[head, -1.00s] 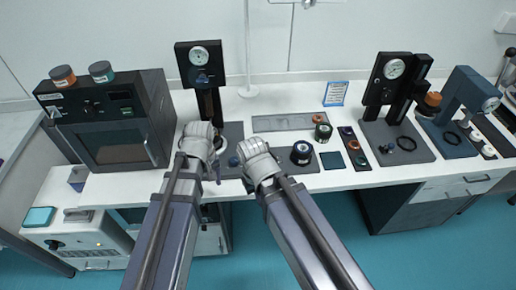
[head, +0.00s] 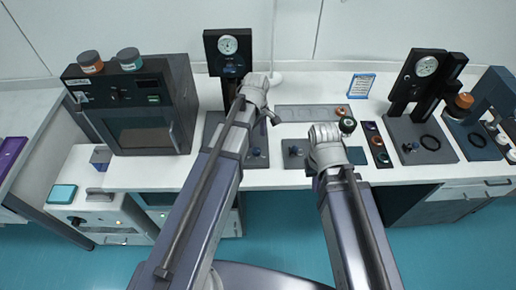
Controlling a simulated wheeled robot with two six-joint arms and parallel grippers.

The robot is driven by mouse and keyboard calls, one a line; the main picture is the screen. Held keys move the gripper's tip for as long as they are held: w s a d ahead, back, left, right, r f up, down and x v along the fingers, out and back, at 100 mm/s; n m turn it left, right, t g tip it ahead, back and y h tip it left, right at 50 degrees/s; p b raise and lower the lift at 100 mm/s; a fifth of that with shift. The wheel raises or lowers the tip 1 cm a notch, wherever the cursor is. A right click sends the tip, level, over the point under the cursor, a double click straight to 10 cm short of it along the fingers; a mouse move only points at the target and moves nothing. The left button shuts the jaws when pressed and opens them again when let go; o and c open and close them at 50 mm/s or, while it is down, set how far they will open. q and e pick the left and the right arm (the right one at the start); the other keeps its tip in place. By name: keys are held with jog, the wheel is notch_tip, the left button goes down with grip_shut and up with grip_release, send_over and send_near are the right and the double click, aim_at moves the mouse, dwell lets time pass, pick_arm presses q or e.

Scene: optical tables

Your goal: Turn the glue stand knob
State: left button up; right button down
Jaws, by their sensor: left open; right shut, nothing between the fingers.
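Two black stands with round dial gauges are in view, and I cannot tell which is the glue stand. The left stand (head: 228,62) has a small dark blue knob below its gauge. Its grey base carries a small blue part (head: 256,152). The right stand (head: 426,68) has a grey base with a small blue knob (head: 410,147). My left gripper (head: 269,114) is open, in front and right of the left stand's column, which its arm partly hides. My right gripper (head: 322,140) is shut and empty over the middle of the table, its fingertips mostly hidden.
An oven-like box (head: 133,110) with two jars on top stands left. A dark plate (head: 296,160) with a small blue part, a dark strip of rings (head: 377,145) and a blue-framed sign (head: 361,86) are on the white table. A blue-grey device (head: 492,90) stands far right.

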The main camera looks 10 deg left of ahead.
aim_at(256, 150)
pick_arm(q)
jog(key=shift+f+b, duration=3.3)
jog(key=shift+f, duration=0.3)
grip_shut()
